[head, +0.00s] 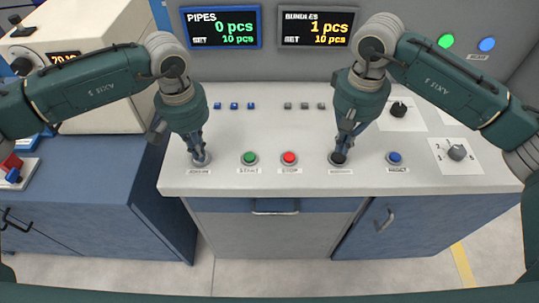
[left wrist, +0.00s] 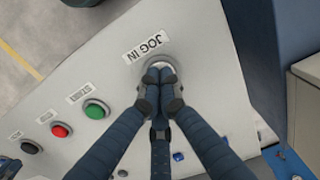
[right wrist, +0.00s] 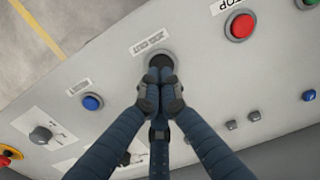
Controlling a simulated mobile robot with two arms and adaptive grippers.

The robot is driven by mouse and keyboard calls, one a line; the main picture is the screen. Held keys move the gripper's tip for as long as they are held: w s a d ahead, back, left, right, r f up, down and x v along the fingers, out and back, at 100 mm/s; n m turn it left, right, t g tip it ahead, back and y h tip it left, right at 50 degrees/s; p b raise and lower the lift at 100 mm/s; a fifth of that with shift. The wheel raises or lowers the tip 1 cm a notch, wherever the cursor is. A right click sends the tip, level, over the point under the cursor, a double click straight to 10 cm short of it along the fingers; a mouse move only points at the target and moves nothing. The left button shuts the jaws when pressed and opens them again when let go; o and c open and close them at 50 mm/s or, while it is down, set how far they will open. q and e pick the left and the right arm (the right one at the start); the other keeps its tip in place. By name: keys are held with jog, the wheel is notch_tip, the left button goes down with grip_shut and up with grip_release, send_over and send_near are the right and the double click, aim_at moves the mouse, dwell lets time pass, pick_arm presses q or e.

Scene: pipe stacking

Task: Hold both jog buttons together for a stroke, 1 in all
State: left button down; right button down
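The left jog button (head: 201,160), pale with a metal ring, is at the left of the console's front row; its "JOG IN" label reads in the left wrist view, where the button's rim (left wrist: 147,57) shows. My left gripper (head: 198,150) is shut, its fingertips over this button and apparently touching it. The fingertips hide how far either button is pressed.
Between the grippers are a green START button (head: 249,158) and a red STOP button (head: 289,158). A blue RESET button (head: 394,158) and a selector knob (head: 457,152) are to the right. Displays read PIPES 0 pcs (head: 221,27) and BUNDLES 1 pcs (head: 317,27), both set 10.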

pick_arm(q)
jog(key=shift+s+f, duration=0.2)
jog(key=shift+f, duration=0.1)
notch_tip(320, 180, up, 10)
jog(key=shift+w+r, duration=0.15)
jog(key=shift+w, duration=0.15)
dwell(0.5)
dwell(0.4)
